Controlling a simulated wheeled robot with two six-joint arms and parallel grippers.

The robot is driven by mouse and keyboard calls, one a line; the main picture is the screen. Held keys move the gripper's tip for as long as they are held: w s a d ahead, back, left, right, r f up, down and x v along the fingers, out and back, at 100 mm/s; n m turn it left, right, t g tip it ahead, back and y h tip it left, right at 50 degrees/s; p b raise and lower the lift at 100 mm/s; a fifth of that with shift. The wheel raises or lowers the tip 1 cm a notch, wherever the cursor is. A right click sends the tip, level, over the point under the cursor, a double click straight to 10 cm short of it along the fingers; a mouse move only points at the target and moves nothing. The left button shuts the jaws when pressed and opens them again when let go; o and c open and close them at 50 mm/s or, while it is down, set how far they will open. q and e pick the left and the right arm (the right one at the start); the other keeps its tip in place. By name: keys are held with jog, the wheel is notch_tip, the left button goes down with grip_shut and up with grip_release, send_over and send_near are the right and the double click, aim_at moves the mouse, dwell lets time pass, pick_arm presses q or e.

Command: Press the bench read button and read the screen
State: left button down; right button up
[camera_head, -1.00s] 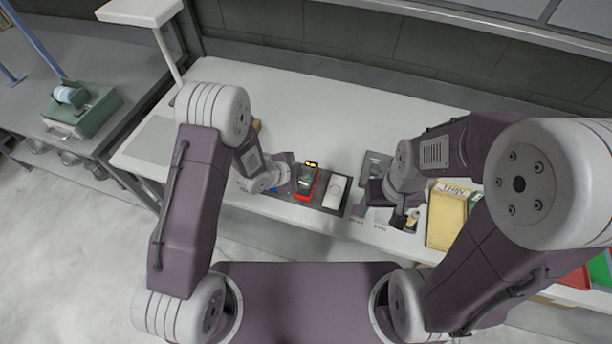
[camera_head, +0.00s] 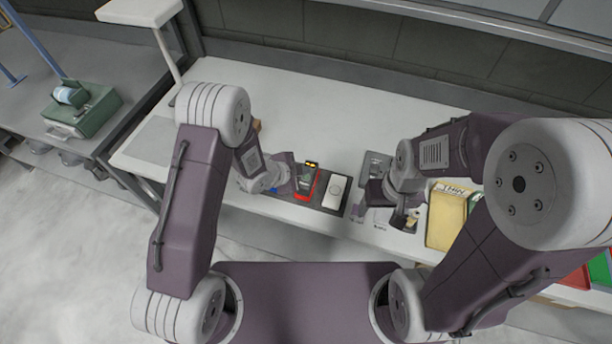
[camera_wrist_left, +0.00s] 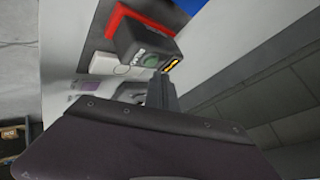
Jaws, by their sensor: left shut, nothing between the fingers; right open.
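The bench reader is a dark box (camera_head: 307,180) on a red base, with a lit amber screen (camera_head: 312,164) at its far end. In the left wrist view the box (camera_wrist_left: 140,45) shows a round green button (camera_wrist_left: 150,60) beside the amber screen (camera_wrist_left: 172,64), whose reading is too small to make out. My left gripper (camera_head: 293,184) is shut and empty, just left of the reader. In the left wrist view its fingertips (camera_wrist_left: 160,84) are close to the button and screen; contact cannot be told. My right gripper (camera_head: 382,214) is open over the bench's front edge.
A white device with a round knob (camera_head: 335,190) stands right of the reader on a dark mat. A grey device (camera_head: 375,165) stands near my right gripper. A yellow labelled folder (camera_head: 447,215) lies further right. The back of the white bench (camera_head: 330,115) is clear.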

aim_at(304, 178)
pick_arm(q)
jog(key=shift+f, duration=0.1)
jog(key=shift+f+b, duration=0.3)
jog(key=shift+b, duration=0.2)
jog(key=shift+f+b, duration=0.4)
jog(key=shift+b, duration=0.05)
dwell(0.4)
dwell(0.4)
jog(key=shift+r+p, duration=0.6)
jog(key=shift+r, duration=0.2)
jog(key=shift+r, duration=0.1)
notch_tip(304, 178, up, 5)
jog(key=p, duration=0.4)
dwell(0.4)
